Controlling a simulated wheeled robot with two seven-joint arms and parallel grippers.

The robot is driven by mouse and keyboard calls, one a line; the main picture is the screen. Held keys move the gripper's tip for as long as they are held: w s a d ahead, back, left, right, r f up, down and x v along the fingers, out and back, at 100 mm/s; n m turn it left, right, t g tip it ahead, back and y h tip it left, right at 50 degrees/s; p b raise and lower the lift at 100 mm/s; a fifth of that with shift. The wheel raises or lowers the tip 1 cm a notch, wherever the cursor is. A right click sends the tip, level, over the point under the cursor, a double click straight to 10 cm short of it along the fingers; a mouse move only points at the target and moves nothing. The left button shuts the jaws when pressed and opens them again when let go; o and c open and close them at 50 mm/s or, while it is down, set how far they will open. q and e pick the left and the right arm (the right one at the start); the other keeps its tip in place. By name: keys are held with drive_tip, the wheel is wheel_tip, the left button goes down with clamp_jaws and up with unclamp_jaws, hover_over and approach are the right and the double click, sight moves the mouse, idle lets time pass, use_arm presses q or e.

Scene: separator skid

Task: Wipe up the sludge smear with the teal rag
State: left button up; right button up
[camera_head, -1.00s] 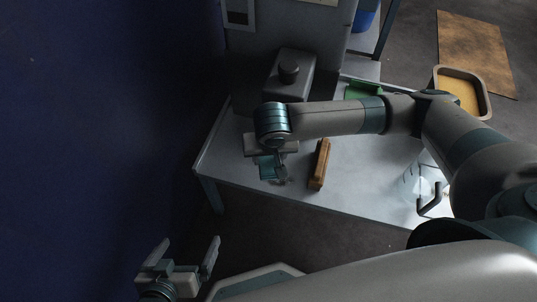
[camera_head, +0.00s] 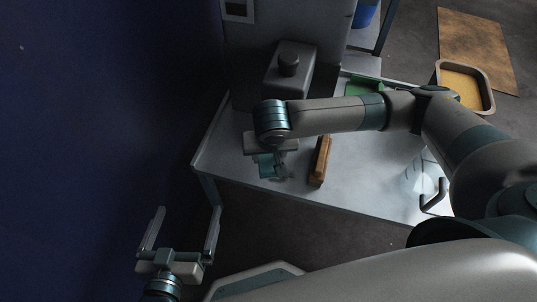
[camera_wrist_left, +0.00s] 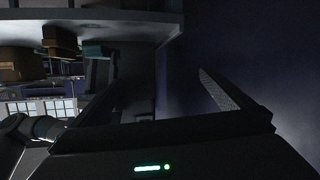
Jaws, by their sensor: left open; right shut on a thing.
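The teal rag (camera_head: 265,166) is at my right gripper (camera_head: 272,158), over the left part of the grey table (camera_head: 230,150). The right gripper is shut on it, and its wrist hides part of the rag. A faint smudge (camera_head: 284,173) shows on the table just right of the rag; I cannot tell if it is the sludge smear. My left gripper (camera_head: 186,218) is open and empty, off the table's front left, fingers pointing up the picture. In the left wrist view its open fingers (camera_wrist_left: 190,95) show dark with nothing between them.
A wooden block (camera_head: 320,162) lies right of the right gripper. A grey box with a knob (camera_head: 288,72) stands behind. A green item (camera_head: 362,85), a clear jug (camera_head: 418,180) and a tray with yellow contents (camera_head: 464,82) are to the right. A blue wall (camera_head: 110,110) fills the left.

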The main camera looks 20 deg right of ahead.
drive_tip(key=shift+f+b, duration=0.55)
wheel_tip(320, 180, down, 3)
drive_tip(key=b, duration=0.3)
drive_tip(key=shift+r, duration=0.2)
use_arm(q)
drive_tip(key=s+r+t+h+b, duration=0.1)
drive_tip(key=s+r+t+h, duration=0.2)
drive_tip(key=r+t, duration=0.8)
drive_tip(key=shift+r+h, duration=0.3)
drive_tip(key=shift+r, duration=2.85)
use_arm(e)
drive_tip(key=shift+f, duration=0.3)
use_arm(q)
drive_tip(key=shift+d, duration=0.1)
use_arm(e)
drive_tip(key=shift+f, duration=1)
drive_tip(key=d+p, duration=0.1)
drive_tip(key=s+d+p, duration=0.1)
drive_tip(key=p, duration=0.1)
drive_tip(key=shift+s+d+r, duration=0.1)
drive_tip(key=shift+s+r, duration=0.1)
drive_tip(key=shift+s, duration=0.05)
use_arm(q)
wheel_tip(320, 180, up, 4)
drive_tip(key=shift+f, duration=0.1)
use_arm(e)
drive_tip(key=shift+s+d+f, duration=0.1)
drive_tip(key=shift+d+f, duration=0.05)
drive_tip(key=shift+d, duration=0.05)
